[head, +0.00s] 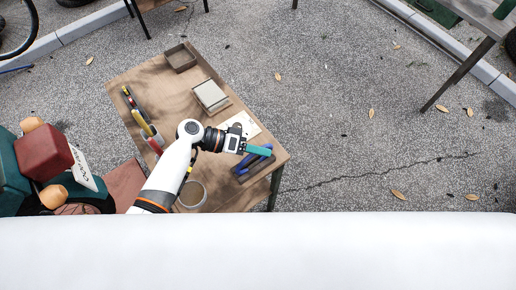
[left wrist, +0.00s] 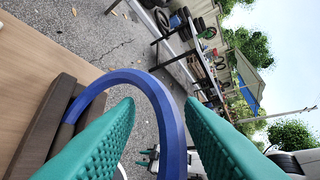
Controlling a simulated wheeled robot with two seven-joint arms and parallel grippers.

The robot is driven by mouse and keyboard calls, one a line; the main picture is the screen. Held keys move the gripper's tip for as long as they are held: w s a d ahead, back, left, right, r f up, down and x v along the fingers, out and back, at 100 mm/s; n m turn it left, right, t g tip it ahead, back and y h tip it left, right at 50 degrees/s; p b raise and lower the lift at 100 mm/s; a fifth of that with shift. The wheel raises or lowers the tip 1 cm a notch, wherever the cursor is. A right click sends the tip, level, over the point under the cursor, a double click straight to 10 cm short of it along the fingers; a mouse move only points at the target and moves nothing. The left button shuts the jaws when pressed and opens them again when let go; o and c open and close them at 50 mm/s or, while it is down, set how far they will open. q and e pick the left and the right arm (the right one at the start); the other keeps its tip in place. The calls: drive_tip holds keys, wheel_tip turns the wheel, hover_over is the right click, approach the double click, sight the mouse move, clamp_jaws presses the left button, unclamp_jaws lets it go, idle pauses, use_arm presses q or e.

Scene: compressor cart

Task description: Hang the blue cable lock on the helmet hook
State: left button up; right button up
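The blue cable lock (head: 256,163) is at the right end of the table, at a brown tray (head: 243,175). My left gripper (head: 258,150) is over it, with teal fingers pointing right. In the left wrist view the lock shows as a thick blue arch (left wrist: 172,120). It passes between the two fingers of my left gripper (left wrist: 160,108), which stand apart with gaps beside the arch. I cannot tell whether either finger touches it. A small dark and teal shape low in that view may be my right gripper (left wrist: 149,155); its fingers are too small to judge. I cannot make out the helmet hook.
A red and green machine (head: 70,160) stands left. Open pavement (head: 340,130) lies right.

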use_arm(q)
drive_tip(key=shift+f, duration=0.15)
drive_tip(key=p+v, duration=0.2)
drive_tip(key=v, duration=1)
drive_tip(key=shift+s, duration=0.15)
